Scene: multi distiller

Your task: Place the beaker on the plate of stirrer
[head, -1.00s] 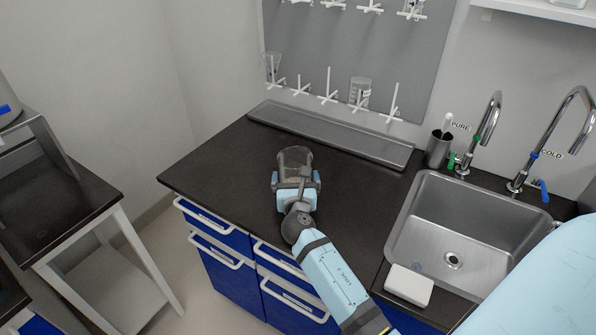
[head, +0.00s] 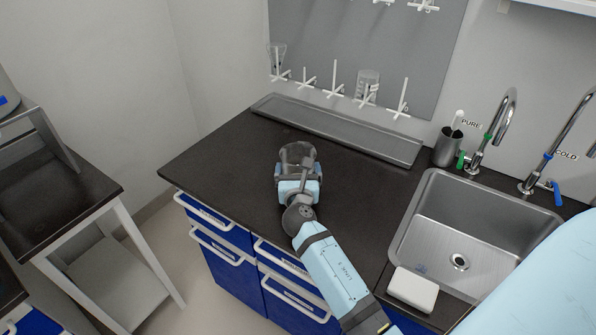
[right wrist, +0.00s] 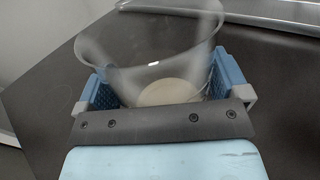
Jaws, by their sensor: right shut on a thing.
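A clear glass beaker (head: 298,153) is over the dark counter, left of the sink. My right gripper (head: 298,172) is shut on it, with one blue finger on each side of the glass. The right wrist view shows the beaker (right wrist: 150,50) between the two blue fingers of the gripper (right wrist: 167,88), its wide rim facing up and away. I cannot tell whether its base touches the counter. No stirrer can be made out. My left gripper is not in view.
A long metal tray (head: 340,133) lies along the back of the counter under a pegboard (head: 360,50) with other glassware. A sink (head: 470,225) with taps is on the right, a white block (head: 413,289) at its front edge. A separate dark table (head: 60,190) stands left across a gap.

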